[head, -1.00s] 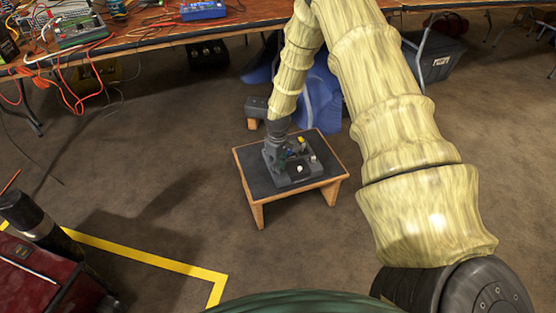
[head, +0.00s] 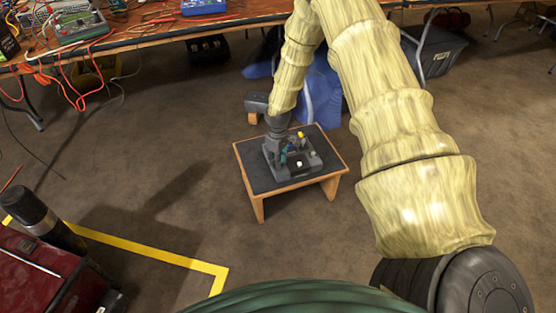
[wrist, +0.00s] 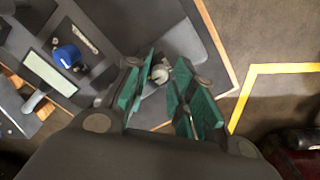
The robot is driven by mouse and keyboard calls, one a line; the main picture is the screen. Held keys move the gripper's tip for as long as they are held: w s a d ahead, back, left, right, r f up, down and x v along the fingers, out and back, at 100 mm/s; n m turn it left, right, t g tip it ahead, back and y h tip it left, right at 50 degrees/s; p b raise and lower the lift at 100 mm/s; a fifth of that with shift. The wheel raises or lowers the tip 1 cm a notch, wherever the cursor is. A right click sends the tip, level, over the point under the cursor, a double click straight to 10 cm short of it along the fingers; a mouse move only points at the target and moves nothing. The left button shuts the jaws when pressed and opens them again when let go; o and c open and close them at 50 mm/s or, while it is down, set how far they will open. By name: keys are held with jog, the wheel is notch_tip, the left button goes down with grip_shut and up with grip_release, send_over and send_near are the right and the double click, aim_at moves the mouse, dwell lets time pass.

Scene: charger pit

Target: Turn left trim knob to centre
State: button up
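A grey control box (head: 311,160) sits on a small wooden table with a dark top (head: 262,184). My gripper (wrist: 163,88) points down over the box, its two green-padded fingers apart. A pale round knob (wrist: 160,73) shows in the gap between the fingertips; I cannot see contact with either pad. I cannot tell whether it is the left trim knob, nor read its angle. A blue knob (wrist: 66,55) and a pale lever (wrist: 85,39) stand left of the fingers in the wrist view. In the head view, my wrist hides the box's left part, and a white knob (head: 299,164) shows.
A long workbench (head: 150,35) with electronics and red cables runs along the back. A blue draped thing (head: 325,95) lies behind the small table. A red case (head: 40,275) stands at lower left near yellow floor tape (head: 150,252).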

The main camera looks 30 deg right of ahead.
notch_tip(320, 180, up, 12)
dwell(0.9)
